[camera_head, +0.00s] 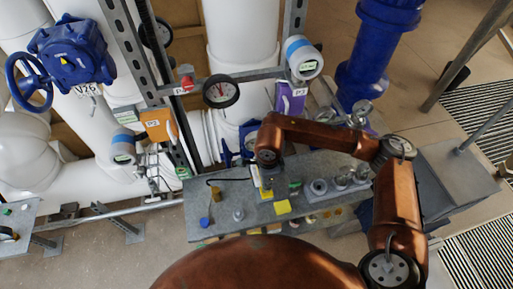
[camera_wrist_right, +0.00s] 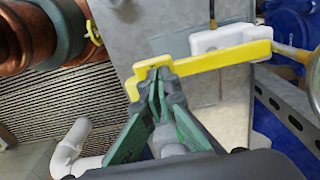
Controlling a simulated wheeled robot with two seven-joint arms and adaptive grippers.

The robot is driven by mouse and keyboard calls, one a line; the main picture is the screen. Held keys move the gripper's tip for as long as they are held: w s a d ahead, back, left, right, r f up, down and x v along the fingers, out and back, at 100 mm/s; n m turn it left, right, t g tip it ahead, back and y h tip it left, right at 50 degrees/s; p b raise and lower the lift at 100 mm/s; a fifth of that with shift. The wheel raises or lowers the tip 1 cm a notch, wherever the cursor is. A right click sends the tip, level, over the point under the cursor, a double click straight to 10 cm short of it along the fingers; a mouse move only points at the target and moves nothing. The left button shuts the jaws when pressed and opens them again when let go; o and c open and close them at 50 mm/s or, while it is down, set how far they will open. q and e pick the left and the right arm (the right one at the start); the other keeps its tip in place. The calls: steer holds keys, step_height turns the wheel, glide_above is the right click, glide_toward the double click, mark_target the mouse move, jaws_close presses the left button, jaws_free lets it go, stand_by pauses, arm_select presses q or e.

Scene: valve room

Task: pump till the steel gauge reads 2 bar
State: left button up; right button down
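My right gripper (camera_head: 265,185) reaches down over the grey bench in the head view. In the right wrist view its green-padded fingers (camera_wrist_right: 158,85) meet at the tips, with no object seen between them. The tips overlap the end of a yellow lever (camera_wrist_right: 225,57); whether they touch it I cannot tell. The lever runs right past a white block (camera_wrist_right: 215,38). In the head view a round white-faced gauge (camera_head: 220,91) with a dark rim and red needle sits on the rail behind the bench; its reading is too small to tell. My left gripper is not in view.
The grey bench (camera_head: 240,228) carries small fittings, a blue-topped item (camera_head: 204,221) and a yellow square (camera_head: 283,207). White pipes, a blue valve (camera_head: 70,55) and a blue pipe (camera_head: 378,45) stand behind. A grey box (camera_head: 455,180) is at the right.

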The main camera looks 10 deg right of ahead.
steer(key=shift+r+p, duration=1)
steer(key=shift+r, duration=1.6)
steer(key=shift+f, duration=0.2)
steer(key=shift+f+b, duration=2.2)
steer(key=shift+f, duration=0.25)
steer(key=shift+r+p, duration=1.1)
steer(key=shift+r, duration=1.55)
steer(key=shift+f, duration=0.2)
steer(key=shift+f+b, duration=2.2)
steer(key=shift+f, duration=0.3)
steer(key=shift+r+p, duration=1.15)
steer(key=shift+r, duration=1.5)
